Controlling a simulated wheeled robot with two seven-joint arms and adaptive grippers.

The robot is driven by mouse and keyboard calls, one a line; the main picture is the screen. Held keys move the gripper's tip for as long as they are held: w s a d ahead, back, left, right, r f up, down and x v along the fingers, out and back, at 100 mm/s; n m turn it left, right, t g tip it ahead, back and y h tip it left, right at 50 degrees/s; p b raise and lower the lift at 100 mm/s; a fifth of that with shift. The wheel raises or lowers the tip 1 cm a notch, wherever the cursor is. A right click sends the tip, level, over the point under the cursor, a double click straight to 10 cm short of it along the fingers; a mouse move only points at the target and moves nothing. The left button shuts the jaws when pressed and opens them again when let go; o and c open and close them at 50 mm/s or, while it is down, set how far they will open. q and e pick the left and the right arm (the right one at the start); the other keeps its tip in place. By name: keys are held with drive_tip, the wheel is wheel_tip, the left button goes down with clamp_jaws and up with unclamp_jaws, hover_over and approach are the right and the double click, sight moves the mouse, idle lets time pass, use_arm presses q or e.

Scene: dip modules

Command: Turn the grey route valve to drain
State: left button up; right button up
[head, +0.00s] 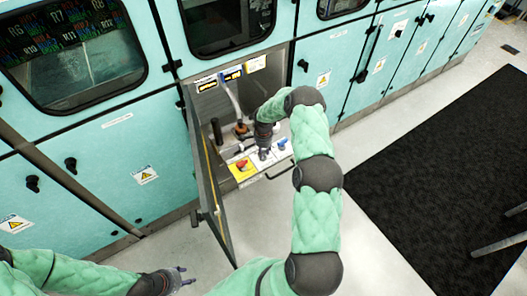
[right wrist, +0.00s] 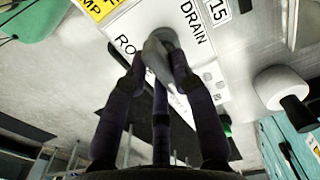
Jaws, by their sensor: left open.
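The grey route valve handle (right wrist: 158,48) is at the top middle of the right wrist view, on a white plate (right wrist: 120,22) with the word DRAIN beside it and letters "RO" partly hidden. My right gripper (right wrist: 158,68) has its fingers on both sides of the handle, seemingly touching it. In the head view my right gripper (head: 264,152) reaches down into the open cabinet bay, and hides most of the valve. I cannot tell exactly where the handle points. My left gripper (head: 180,277) is open and empty at the lower left, away from the cabinet bay.
A red handle on a yellow plate (head: 237,172) and a blue handle (head: 282,144) flank my right gripper. An open door (head: 210,185) stands left of the bay. A black mat (head: 440,170) lies on the floor at right.

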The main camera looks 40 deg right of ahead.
clamp_jaws()
drive_tip(key=n+b, duration=0.1)
drive_tip(key=n, duration=0.1)
drive_tip(key=shift+f+n+b, duration=0.1)
drive_tip(key=shift+n+b, duration=0.2)
drive_tip(key=shift+b, duration=0.1)
drive_tip(key=n+b, duration=0.2)
drive_tip(key=n, duration=0.3)
drive_tip(key=shift+w+d, duration=0.1)
drive_tip(key=shift+d, duration=0.05)
drive_tip(key=n+b, duration=0.1)
drive_tip(key=n, duration=0.3)
drive_tip(key=shift+d+n, duration=0.1)
drive_tip(key=shift+n, duration=0.3)
drive_tip(key=n, duration=0.5)
drive_tip(key=shift+w+b, duration=0.15)
drive_tip(key=shift+b, duration=0.2)
drive_tip(key=shift+n, duration=0.4)
